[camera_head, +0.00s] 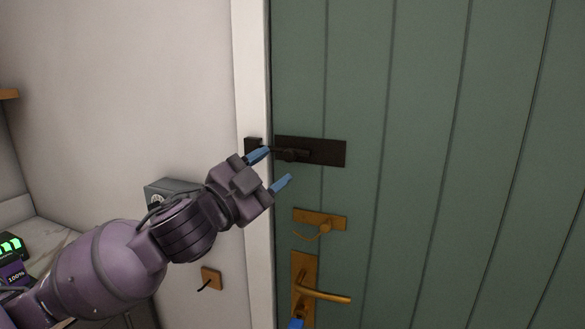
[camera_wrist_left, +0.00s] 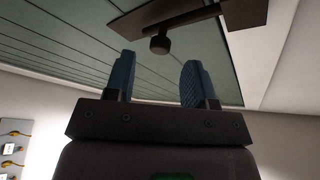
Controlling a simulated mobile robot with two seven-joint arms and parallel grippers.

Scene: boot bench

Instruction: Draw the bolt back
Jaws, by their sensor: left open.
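The dark bolt (camera_head: 318,152) is mounted on the green door near its left edge. Its keeper (camera_head: 253,146) sits on the white frame beside it. In the left wrist view the bolt's round knob (camera_wrist_left: 160,44) shows beyond the fingertips, under the dark plate (camera_wrist_left: 175,14). My left gripper (camera_head: 270,168) is open and empty, with blue fingertips just in front of the bolt's left end. The knob appears apart from both fingers.
Below the bolt are a brass latch plate (camera_head: 320,219) and a brass door handle (camera_head: 325,296) on the door. A grey box (camera_head: 170,190) and a small brass plate (camera_head: 211,278) are on the wall left of the frame. The door's right side is clear.

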